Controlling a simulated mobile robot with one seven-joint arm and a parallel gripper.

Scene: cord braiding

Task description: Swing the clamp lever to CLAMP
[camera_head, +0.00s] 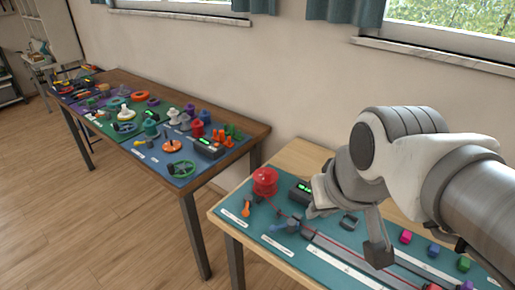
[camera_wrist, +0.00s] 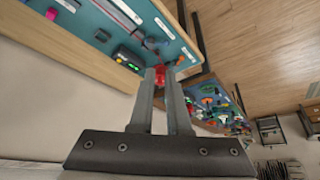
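A small blue fitting with a lever-like arm (camera_head: 287,225) sits on the teal mat at the left end of the dark rail. A small orange handle-like piece (camera_head: 246,208) stands left of it, below the red spool (camera_head: 264,181). I cannot tell for certain which is the clamp lever; the labels are too small to read. In the wrist view my gripper (camera_wrist: 166,72) points toward the red spool, which shows beyond the fingertips.
A dark box with a green display (camera_head: 300,191) stands behind the rail, partly beside my gripper. Pink (camera_head: 405,237), blue (camera_head: 433,249) and green (camera_head: 463,264) blocks stand at right. A second, crowded table (camera_head: 258,129) is at left. The wall is close behind.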

